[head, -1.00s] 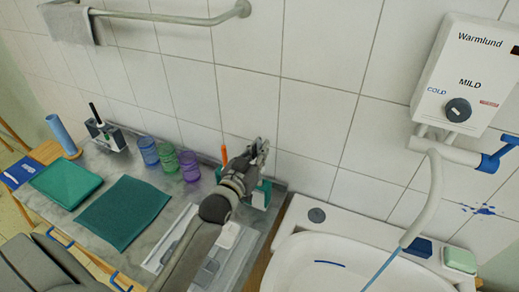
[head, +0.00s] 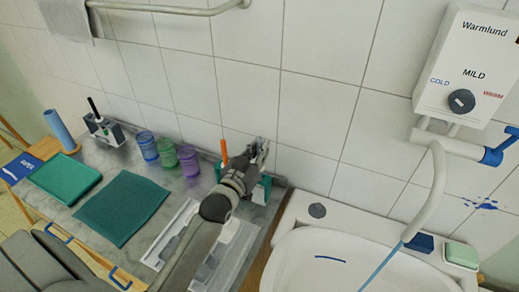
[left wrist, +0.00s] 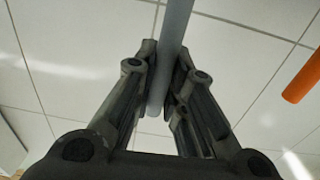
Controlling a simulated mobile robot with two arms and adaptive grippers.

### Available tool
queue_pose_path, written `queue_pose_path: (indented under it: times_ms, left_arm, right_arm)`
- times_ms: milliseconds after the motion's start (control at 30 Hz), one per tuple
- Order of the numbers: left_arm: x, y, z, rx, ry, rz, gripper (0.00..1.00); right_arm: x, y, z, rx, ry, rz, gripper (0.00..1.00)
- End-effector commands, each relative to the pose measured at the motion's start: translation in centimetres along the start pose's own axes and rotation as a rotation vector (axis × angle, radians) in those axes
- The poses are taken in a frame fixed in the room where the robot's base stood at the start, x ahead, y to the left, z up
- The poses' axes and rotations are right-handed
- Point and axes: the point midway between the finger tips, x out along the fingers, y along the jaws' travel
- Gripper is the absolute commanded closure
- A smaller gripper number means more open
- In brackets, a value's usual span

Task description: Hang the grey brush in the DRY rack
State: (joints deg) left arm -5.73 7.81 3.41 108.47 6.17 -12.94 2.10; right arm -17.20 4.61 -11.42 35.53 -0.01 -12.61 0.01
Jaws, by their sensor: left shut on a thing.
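My left gripper (head: 260,150) is over the back right corner of the counter, close to the tiled wall. In the left wrist view (left wrist: 165,85) its fingers are shut on the grey handle of the grey brush (left wrist: 173,45). The handle's lower end shows between the fingers; the brush's other end is out of that view. In the head view the gripper hides most of the brush. A green and white rack (head: 265,188) stands just below the gripper, partly hidden by it. No DRY label is readable. An orange handle (head: 223,150) stands beside the gripper, also in the wrist view (left wrist: 302,78).
Blue, green and purple jars (head: 188,160) stand left of the gripper. A second rack (head: 108,132) with a black handle is farther left. A white basin (head: 330,265) is at right.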

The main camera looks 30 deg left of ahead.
Motion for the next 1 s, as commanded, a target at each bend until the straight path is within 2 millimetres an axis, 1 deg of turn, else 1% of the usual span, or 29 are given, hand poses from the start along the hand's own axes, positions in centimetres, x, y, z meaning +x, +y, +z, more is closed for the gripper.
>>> queue_pose_path:
  times_ms: [1000]
  left_arm:
    - [0.0, 0.0, 3.4, 0.000, 0.000, 0.000, 1.00]
  right_arm:
    - [2.1, -0.2, 0.1, 0.000, 0.001, -0.002, 0.37]
